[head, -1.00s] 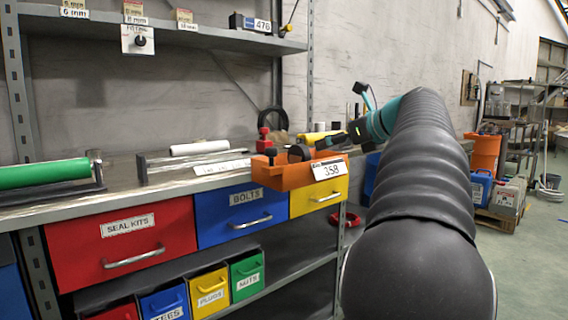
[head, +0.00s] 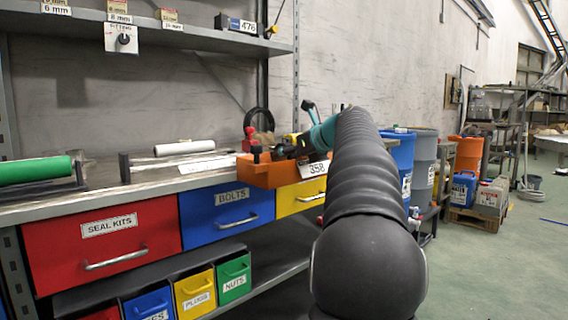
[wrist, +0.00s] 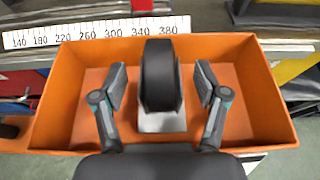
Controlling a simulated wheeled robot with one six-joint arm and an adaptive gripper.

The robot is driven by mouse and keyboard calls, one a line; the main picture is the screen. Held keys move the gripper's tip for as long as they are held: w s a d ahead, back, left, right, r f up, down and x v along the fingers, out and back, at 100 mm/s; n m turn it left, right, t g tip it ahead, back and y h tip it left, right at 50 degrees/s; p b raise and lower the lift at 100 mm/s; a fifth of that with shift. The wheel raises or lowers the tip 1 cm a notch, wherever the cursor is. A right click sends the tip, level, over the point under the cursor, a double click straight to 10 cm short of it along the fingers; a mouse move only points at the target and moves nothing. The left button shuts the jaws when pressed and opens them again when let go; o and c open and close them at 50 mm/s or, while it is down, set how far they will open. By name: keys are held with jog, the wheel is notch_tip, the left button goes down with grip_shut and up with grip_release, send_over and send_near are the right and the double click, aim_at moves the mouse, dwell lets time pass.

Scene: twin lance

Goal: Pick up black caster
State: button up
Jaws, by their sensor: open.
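The black caster (wrist: 161,70) has a dark wheel and a pale grey bracket below it. It stands in the orange bin (wrist: 265,110), near its middle, in the wrist view. My gripper (wrist: 160,84) is open, one finger on each side of the caster, with a visible gap on both sides. In the head view the orange bin (head: 262,176), tagged 358, sits at the bench's front edge. My gripper (head: 291,147) is over it there and hides most of what is inside.
A ruler strip (wrist: 90,33) lies behind the bin. A red clamp-like part (head: 249,140) stands close to the bin's left end. A white roller (head: 185,147) lies on the bench to the left. Blue and grey drums (head: 424,160) stand to the right.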

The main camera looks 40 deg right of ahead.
jog(key=shift+x, duration=0.75)
grip_shut()
jog(key=shift+r, duration=0.15)
